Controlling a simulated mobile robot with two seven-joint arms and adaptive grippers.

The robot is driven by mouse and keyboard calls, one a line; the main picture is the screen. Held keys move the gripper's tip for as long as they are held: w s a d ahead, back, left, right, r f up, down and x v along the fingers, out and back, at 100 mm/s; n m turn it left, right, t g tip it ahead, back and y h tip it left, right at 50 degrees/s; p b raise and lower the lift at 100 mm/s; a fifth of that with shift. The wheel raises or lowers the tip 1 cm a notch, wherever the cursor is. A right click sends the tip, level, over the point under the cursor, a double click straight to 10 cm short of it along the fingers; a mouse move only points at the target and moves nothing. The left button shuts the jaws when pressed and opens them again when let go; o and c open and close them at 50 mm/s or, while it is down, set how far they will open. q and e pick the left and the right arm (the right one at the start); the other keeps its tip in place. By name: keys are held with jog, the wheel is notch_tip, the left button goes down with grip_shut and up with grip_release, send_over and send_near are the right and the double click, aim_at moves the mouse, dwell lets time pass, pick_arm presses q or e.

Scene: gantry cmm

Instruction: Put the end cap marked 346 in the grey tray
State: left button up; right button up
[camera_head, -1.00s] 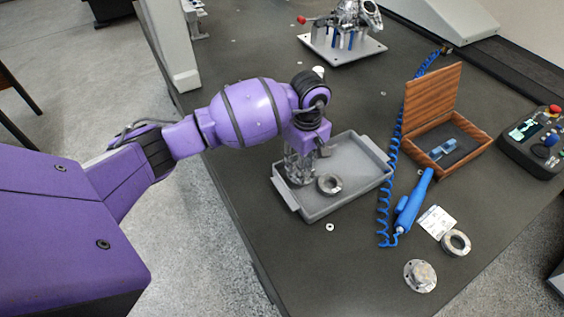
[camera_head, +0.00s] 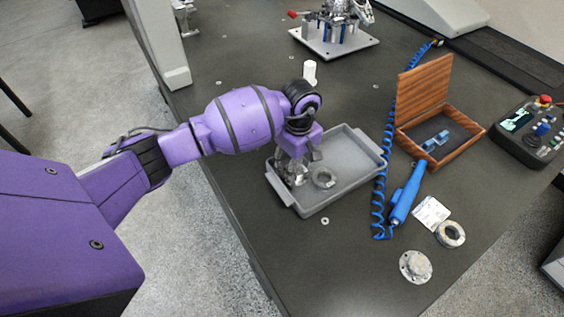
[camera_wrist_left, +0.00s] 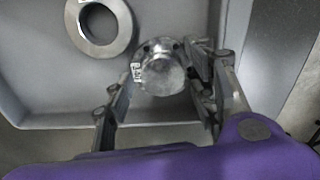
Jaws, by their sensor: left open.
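The grey tray (camera_head: 350,180) lies on the dark table, and its floor and wall fill much of the left wrist view (camera_wrist_left: 45,75). My left gripper (camera_head: 294,178) is low over the tray's left end, fingers pointing down and open. In the left wrist view, a round metal end cap (camera_wrist_left: 163,72) lies between the spread fingers (camera_wrist_left: 160,100), over the tray near its wall. It has a small white label whose number I cannot read surely. A metal ring (camera_head: 323,177) lies in the tray beside the gripper; the wrist view shows it too (camera_wrist_left: 100,27). My right gripper is not seen.
A flanged metal cap (camera_head: 416,266), another ring (camera_head: 450,234) and a white paper label (camera_head: 431,213) lie at right. A blue tool (camera_head: 407,193) with a coiled hose, an open wooden box (camera_head: 440,135) and a control pendant (camera_head: 530,130) stand beyond. A white cylinder (camera_head: 309,72) stands behind my arm.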

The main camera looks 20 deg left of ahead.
pick_arm(q)
jog(key=shift+r, duration=0.3)
notch_tip(320, 180, up, 12)
dwell(0.6)
